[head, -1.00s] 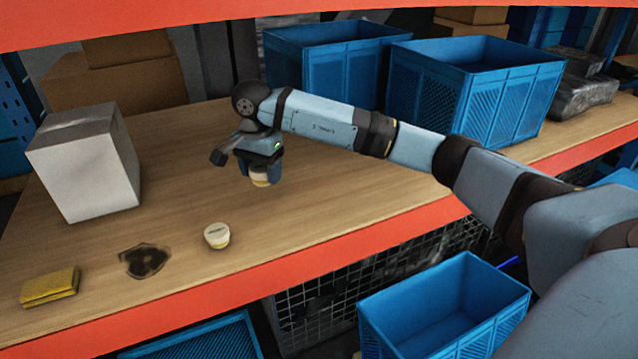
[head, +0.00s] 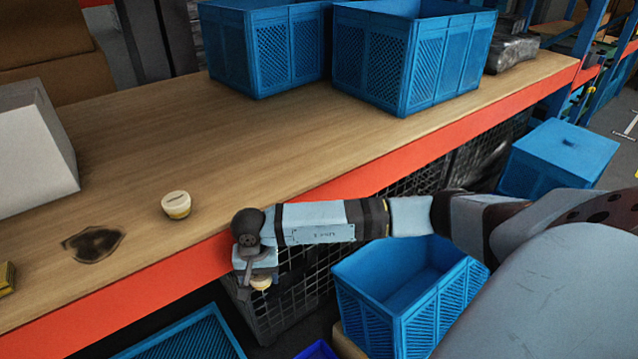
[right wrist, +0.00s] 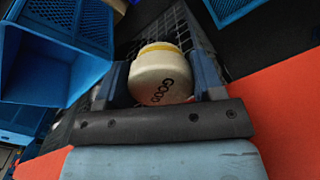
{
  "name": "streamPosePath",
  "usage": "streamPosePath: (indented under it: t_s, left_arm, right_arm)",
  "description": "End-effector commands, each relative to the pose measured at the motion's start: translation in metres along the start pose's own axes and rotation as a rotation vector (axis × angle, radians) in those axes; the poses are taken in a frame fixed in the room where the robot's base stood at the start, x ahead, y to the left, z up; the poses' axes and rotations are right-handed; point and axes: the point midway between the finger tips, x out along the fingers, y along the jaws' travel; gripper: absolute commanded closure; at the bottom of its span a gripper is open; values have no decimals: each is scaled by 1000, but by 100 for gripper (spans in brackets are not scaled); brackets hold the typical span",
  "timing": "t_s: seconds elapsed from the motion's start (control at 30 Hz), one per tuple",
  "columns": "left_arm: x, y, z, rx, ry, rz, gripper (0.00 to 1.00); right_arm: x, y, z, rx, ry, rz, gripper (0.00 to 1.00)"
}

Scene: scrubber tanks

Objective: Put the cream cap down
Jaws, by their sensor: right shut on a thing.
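My right gripper (head: 258,276) is shut on a cream cap (head: 260,284). It holds the cap in the air in front of the shelf's orange front edge, left of the lower blue bin. In the right wrist view the held cap (right wrist: 160,78) sits between the two fingers, with the dark word "GOOD" on its pale face and a yellow band at its far side. A second cream cap (head: 176,203) with a yellow lower band stands on the wooden shelf (head: 230,140). My left gripper is not in view.
A dark shield-shaped mark (head: 93,244), a yellow sponge (head: 6,278) and a white box (head: 35,145) are on the shelf's left. Blue crates (head: 410,60) stand at its back. Below are an open blue bin (head: 405,318), a flat blue crate (head: 190,340) and black mesh (head: 290,300).

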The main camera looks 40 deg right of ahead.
Motion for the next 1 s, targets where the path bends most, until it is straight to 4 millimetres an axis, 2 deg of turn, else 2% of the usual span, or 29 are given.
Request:
streamPosePath:
  t_s: [0.03, 0.47, 1.0]
  left_arm:
    - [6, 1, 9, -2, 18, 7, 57]
    - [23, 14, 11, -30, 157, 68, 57]
    - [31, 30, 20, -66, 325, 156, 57]
  right_arm:
    - [32, 3, -1, 34, -2, 3, 61]
    - [200, 31, -7, 330, -1, 5, 61]
    - [411, 94, 1, 672, 0, 5, 61]
